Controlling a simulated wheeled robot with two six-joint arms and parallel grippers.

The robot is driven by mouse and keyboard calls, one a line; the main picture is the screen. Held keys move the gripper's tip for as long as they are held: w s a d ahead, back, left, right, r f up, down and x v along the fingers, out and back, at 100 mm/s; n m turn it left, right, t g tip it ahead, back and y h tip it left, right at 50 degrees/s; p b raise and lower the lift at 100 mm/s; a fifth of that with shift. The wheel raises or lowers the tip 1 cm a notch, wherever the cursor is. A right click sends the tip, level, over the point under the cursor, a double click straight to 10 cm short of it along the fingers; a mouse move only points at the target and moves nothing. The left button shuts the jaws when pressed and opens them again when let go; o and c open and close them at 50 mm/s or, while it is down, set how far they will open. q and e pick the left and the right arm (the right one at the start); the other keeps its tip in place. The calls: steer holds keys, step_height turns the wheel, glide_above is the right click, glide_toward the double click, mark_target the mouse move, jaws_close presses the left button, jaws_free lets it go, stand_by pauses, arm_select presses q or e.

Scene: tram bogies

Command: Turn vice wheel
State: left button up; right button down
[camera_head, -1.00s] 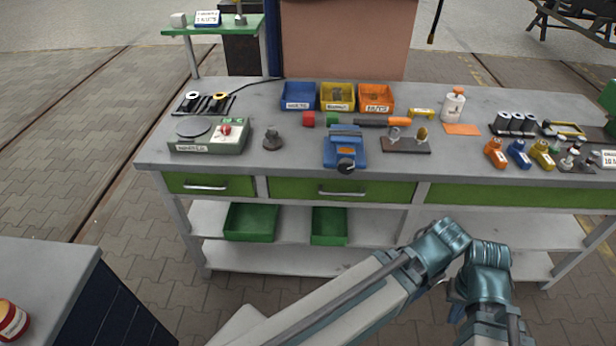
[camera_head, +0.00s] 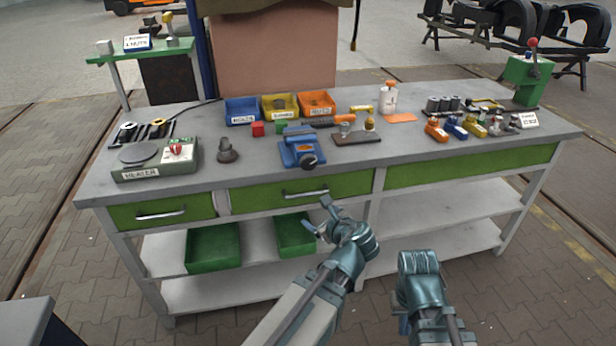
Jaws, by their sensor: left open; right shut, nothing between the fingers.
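The blue vice (camera_head: 298,147) stands near the front edge of the workbench, left of its middle. Its dark round wheel (camera_head: 308,161) faces the front. My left gripper (camera_head: 319,214) is open and empty, in front of the bench and below the vice, near the middle drawer. It is apart from the wheel.
A heater (camera_head: 155,160) and a dark knob-like part (camera_head: 227,151) stand left of the vice. A brown board (camera_head: 357,138) lies to its right. Blue, yellow and orange bins (camera_head: 317,104) stand behind. Green drawer fronts (camera_head: 300,192) lie below the bench edge.

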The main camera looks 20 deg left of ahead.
arm_select(q)
steer(key=w+a+r+m+t+y+b, duration=0.1)
steer(key=w+r+m+t+b, duration=0.3)
steer(key=m, duration=1.2)
steer(key=shift+w+a+r+t+y, duration=0.2)
steer(key=shift+w+r+t+y, duration=0.1)
steer(key=shift+w+t, duration=0.6)
arm_select(e)
step_height(320, 180, down, 6)
